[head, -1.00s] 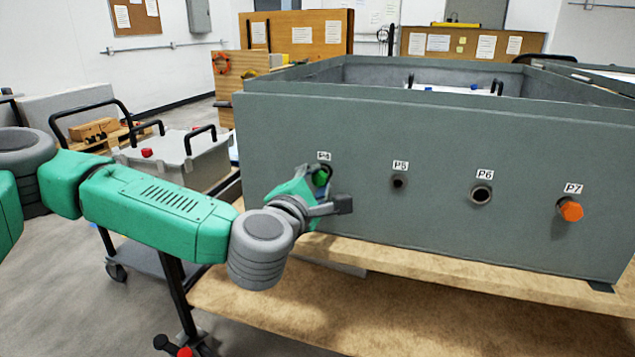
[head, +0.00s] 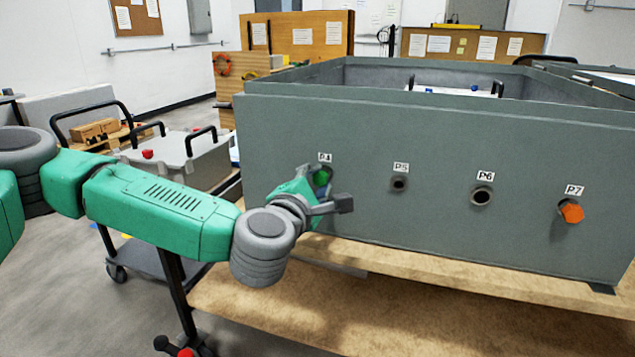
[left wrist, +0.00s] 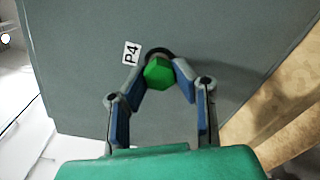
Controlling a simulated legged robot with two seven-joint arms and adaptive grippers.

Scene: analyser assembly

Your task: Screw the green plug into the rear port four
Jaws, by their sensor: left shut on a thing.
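The green plug (head: 321,178) is at the port labelled P4 on the grey case (head: 420,222), and its six-sided head faces out in the left wrist view (left wrist: 158,74). The dark ring of port P4 (left wrist: 158,52) shows just behind the plug. How deep the plug sits in it I cannot tell. My left gripper (head: 318,194) is shut on the plug, with a blue-padded finger on each side of its head in the left wrist view (left wrist: 160,80). My right gripper is not in view.
Ports P5 (head: 399,184) and P6 (head: 481,195) are open holes to the right. An orange plug (head: 572,213) sits at P7. The case stands on a wooden bench top (head: 330,305). A grey box with black handles (head: 185,165) is at the left.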

